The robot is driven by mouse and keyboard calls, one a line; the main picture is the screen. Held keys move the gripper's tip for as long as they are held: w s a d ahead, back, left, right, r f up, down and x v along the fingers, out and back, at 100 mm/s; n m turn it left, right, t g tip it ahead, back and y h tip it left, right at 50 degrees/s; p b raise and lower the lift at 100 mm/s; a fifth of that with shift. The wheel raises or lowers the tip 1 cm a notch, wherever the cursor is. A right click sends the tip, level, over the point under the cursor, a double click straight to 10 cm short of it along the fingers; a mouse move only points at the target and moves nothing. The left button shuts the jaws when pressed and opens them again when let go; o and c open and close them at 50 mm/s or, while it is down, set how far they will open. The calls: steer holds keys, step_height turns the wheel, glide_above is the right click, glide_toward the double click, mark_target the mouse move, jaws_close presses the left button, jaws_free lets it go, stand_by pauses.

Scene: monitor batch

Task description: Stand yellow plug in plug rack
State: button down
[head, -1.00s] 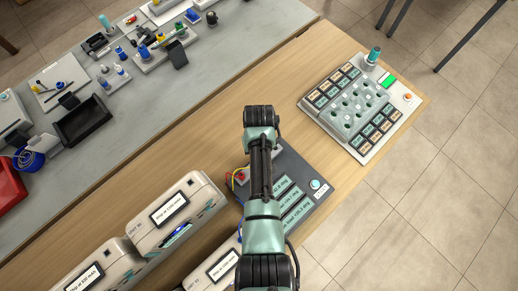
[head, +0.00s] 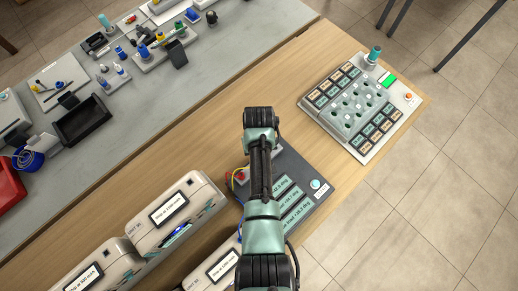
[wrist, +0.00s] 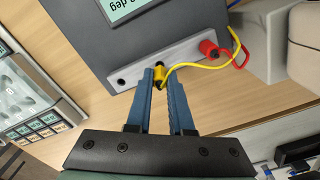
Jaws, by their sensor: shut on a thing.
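My gripper (wrist: 160,74) is shut on the yellow plug (wrist: 159,79), which sits between the blue fingertips in the wrist view. A yellow cable runs from the plug to the right. The fingertips are at the near edge of a light grey strip with holes (wrist: 140,71), which looks like the plug rack. A dark hole shows just beyond the plug; I cannot tell whether the plug's tip is in it. A red plug (wrist: 208,47) stands in the strip to the right, and an empty hole is to the left. In the head view my arm hides the gripper and yellow plug.
The strip lies along a dark grey unit (head: 310,172) with green displays. A keypad panel (head: 365,108) stands at the upper right, and white instruments (head: 175,222) at the lower left. The grey bench (head: 120,120) holds trays and small parts. Bare wood (head: 215,130) lies between.

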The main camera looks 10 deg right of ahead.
steer(key=shift+f+b, duration=0.8)
steer(key=shift+f, duration=0.3)
stand_by(0.5)
steer(key=c, duration=0.7)
jaws_free()
step_height(320, 180, up, 13)
steer(key=shift+b, duration=0.6)
